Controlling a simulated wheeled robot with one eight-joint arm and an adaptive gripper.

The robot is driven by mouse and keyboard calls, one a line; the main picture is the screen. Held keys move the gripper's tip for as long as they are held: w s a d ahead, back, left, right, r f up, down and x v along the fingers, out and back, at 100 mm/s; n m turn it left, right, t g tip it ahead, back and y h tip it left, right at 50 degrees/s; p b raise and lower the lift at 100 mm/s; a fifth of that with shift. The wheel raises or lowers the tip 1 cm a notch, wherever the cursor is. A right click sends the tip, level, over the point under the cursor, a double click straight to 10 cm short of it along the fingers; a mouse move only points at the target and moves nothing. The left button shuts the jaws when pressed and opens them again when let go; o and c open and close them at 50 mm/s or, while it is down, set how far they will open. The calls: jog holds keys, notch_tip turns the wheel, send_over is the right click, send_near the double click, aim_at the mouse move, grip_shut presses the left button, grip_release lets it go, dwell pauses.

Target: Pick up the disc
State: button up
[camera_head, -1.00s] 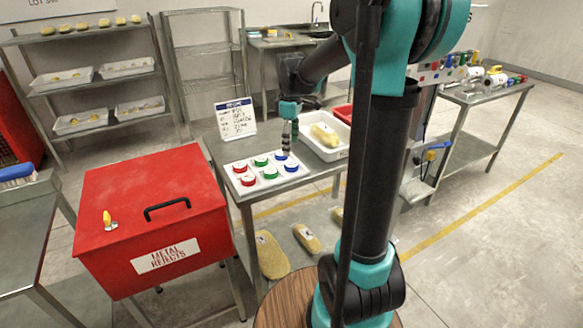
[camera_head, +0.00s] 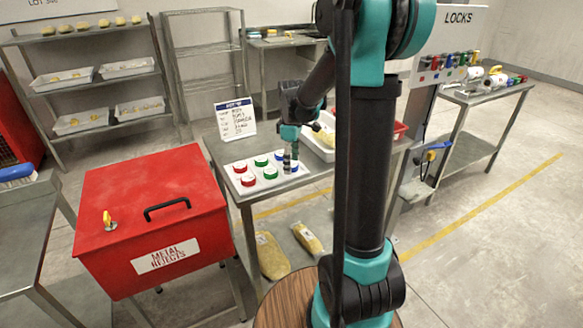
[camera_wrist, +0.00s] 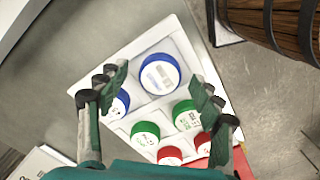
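A white tray (camera_head: 234,185) on the steel table holds several round discs with white labels. They are red (camera_head: 248,180), green (camera_head: 270,173) and blue (camera_head: 280,155), in pairs. In the wrist view the nearer blue disc (camera_wrist: 159,74) lies between and slightly beyond my fingertips. The other blue disc (camera_wrist: 121,103) is partly hidden by the left finger. Green discs (camera_wrist: 145,133) and red discs (camera_wrist: 169,155) show lower down. My gripper (camera_wrist: 157,90) is open and empty, pointing down above the tray's blue end. In the head view, my gripper (camera_head: 291,163) partly covers the nearer blue disc.
A white bin (camera_head: 318,146) with a yellowish item stands behind my gripper on the same table. A notice card (camera_head: 236,119) stands at the table's back left. The red metal rejects box (camera_head: 150,205) is at the left. Yellowish bags (camera_head: 272,258) lie on the floor below.

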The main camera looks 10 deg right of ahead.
jog(key=c, duration=1.1)
jog(key=shift+c, duration=0.2)
